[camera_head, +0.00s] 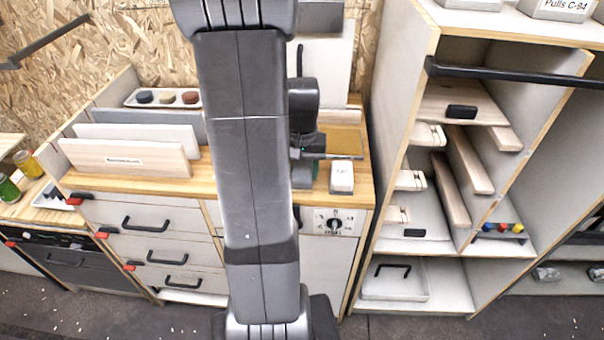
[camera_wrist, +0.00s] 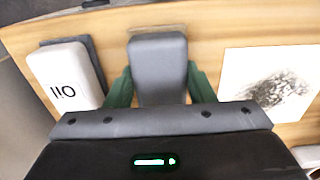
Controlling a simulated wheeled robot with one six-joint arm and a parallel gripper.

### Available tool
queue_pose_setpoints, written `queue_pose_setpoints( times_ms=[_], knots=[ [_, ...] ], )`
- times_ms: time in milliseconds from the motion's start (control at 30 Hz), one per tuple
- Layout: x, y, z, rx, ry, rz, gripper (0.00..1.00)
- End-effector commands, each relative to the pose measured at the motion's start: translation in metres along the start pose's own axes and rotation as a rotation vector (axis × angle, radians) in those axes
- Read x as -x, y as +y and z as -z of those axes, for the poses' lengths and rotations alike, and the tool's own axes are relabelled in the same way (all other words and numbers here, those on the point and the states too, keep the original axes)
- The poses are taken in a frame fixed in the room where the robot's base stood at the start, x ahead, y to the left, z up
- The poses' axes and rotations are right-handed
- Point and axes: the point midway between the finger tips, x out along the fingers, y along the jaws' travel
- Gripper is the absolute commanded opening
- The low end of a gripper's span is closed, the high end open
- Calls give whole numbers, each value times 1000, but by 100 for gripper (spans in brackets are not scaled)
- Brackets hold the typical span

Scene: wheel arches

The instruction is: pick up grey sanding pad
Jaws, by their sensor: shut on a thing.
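In the wrist view, the grey sanding pad (camera_wrist: 158,62) is a rounded block between the two green fingers of my gripper (camera_wrist: 160,84). The fingers are shut on its sides. A brown-grey outline shows on the wood at its far end, and I cannot tell whether the pad touches the worktop. In the head view, my gripper (camera_head: 303,172) is at the worktop, partly behind my own arm, and I cannot make out the pad there.
A white sheet with a grey smudge (camera_wrist: 268,84) lies on the other side. Upright boards (camera_head: 125,157) stand at the worktop's left. An open shelf unit (camera_head: 400,140) is right.

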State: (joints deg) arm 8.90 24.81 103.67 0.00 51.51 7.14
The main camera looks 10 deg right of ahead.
Motion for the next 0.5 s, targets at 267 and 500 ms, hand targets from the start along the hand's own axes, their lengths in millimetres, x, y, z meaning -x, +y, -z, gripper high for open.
queue_pose_setpoints(
  times_ms=[267,500],
  knots=[
    [17,0,1,0,5,1,26],
    [66,0,1,0,6,1,26]
  ],
)
